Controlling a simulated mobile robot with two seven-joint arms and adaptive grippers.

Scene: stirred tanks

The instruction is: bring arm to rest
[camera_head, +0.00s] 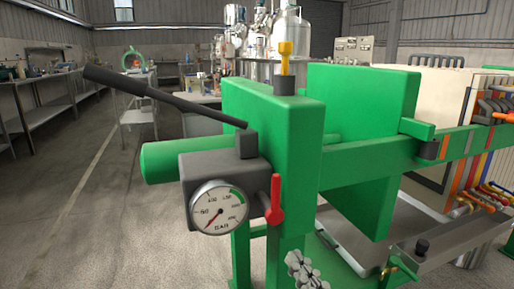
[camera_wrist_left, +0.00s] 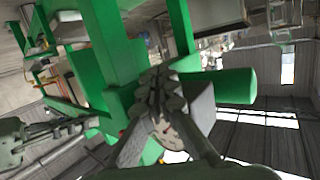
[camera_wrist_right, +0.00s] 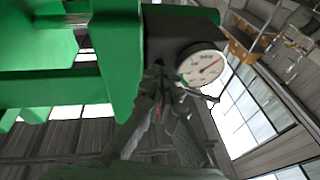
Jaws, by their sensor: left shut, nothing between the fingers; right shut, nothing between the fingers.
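My right gripper (camera_head: 296,262) shows at the bottom of the head view, in front of the green press frame, below the red handle (camera_head: 275,200). In the right wrist view its fingers (camera_wrist_right: 160,78) are together and empty, and the pressure gauge (camera_wrist_right: 203,65) appears just beyond their tips. My left gripper does not show clearly in the head view. In the left wrist view its fingers (camera_wrist_left: 160,85) are together and empty, with green beams of the press behind them. Whether either gripper touches the press, I cannot tell.
The green press (camera_head: 245,120) fills the centre, with a grey pump block, a round gauge (camera_head: 218,207) and a long black lever (camera_head: 160,97) reaching left. A green rail (camera_head: 360,163) runs right towards coloured plates. A steel tray (camera_head: 450,238) is at the lower right. The floor at left is clear.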

